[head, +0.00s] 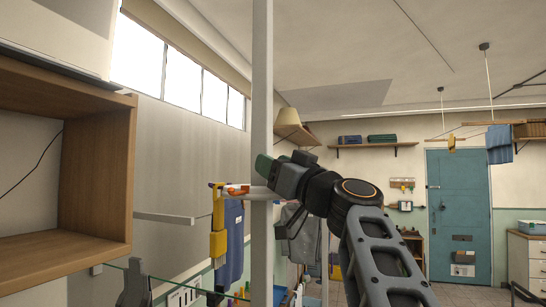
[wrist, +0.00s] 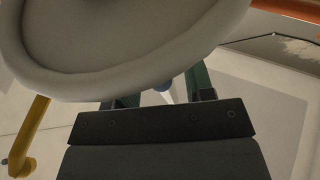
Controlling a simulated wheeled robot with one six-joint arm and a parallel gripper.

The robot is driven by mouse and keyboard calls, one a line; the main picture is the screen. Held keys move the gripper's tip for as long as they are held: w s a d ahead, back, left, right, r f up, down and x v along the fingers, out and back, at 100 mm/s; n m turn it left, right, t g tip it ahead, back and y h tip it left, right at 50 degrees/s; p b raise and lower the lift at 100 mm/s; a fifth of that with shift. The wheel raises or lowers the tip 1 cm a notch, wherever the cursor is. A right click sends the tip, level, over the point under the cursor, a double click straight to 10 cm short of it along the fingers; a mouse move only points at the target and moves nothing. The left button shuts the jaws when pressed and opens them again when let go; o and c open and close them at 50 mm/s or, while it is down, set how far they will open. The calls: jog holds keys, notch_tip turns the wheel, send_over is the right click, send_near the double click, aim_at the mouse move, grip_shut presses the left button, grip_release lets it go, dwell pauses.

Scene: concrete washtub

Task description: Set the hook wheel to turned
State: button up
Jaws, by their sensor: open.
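A small orange-red piece (head: 238,190) sits just below and left of my gripper.
An open wooden cabinet (head: 104,180) fills the left side. Blue cloth (head: 233,240) and grey cloth (head: 303,240) hang below my gripper. A teal door (head: 460,210) and a wall shelf (head: 376,146) stand far back at right. Open air lies above my gripper.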

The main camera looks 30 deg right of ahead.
jog(key=shift+w, duration=0.2)
jog(key=shift+c, duration=0.3)
grip_shut()
